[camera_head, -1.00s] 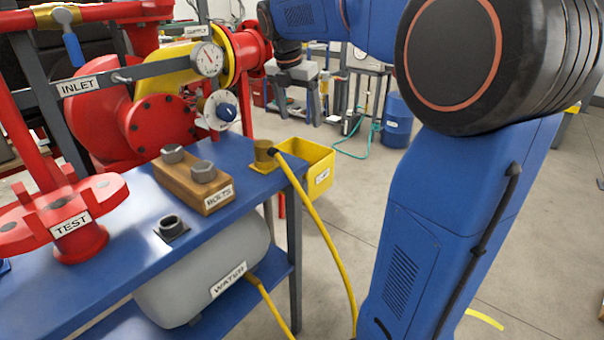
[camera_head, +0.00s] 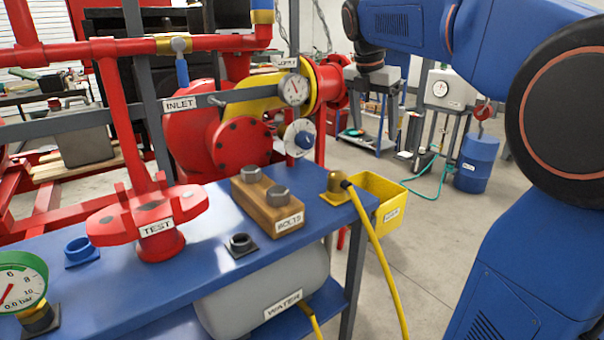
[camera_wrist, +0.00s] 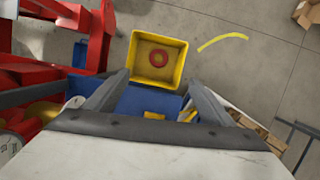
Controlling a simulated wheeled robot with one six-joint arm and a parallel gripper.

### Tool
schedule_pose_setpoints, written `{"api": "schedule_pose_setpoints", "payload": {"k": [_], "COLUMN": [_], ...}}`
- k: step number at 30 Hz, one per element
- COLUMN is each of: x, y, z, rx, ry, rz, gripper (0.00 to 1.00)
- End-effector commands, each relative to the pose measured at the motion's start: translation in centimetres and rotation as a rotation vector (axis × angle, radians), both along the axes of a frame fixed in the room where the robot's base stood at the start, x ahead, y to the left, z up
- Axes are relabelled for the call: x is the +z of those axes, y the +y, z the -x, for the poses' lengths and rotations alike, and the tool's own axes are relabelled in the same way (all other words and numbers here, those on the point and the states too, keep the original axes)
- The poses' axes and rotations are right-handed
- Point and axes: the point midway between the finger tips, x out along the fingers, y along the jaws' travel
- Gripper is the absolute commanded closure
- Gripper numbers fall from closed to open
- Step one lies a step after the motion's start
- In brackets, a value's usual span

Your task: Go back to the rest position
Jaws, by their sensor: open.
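My gripper (camera_head: 376,122) hangs at the upper middle of the head view, beyond the blue bench, with its pale body above two spread grey fingers. In the wrist view my gripper (camera_wrist: 158,76) is open, with nothing between its fingers. A yellow bin (camera_head: 393,218) stands beyond the right end of the bench. The bin (camera_wrist: 180,78) also shows in the wrist view just ahead of the fingertips, with a red ring (camera_wrist: 158,58) inside it. My blue arm spans the upper right of the head view.
The blue bench (camera_head: 215,205) carries a red TEST flange (camera_head: 150,218), a wooden BOLTS block (camera_head: 268,205), a green-rimmed gauge (camera_head: 18,285) and a brass fitting (camera_head: 337,185) with a yellow hose. Red pipework stands behind. A blue drum (camera_head: 478,165) is farther off. Floor right of the bench is open.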

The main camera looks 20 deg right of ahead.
Motion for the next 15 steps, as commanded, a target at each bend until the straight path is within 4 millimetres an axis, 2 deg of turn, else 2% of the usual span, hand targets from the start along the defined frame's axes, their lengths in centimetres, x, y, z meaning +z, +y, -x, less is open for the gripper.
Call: {"api": "schedule_pose_setpoints", "payload": {"k": [4, 7, 15], "x": [-0.2, -0.9, -5.0], "y": [0.3, 1.0, 4.0], "z": [0.7, 2.2, 8.8], "rx": [-0.032, -0.115, -0.525], "ry": [-0.014, -0.052, -0.210], "rz": [-0.008, -0.029, -0.155], "gripper": [0.24, 0.24, 0.24]}}
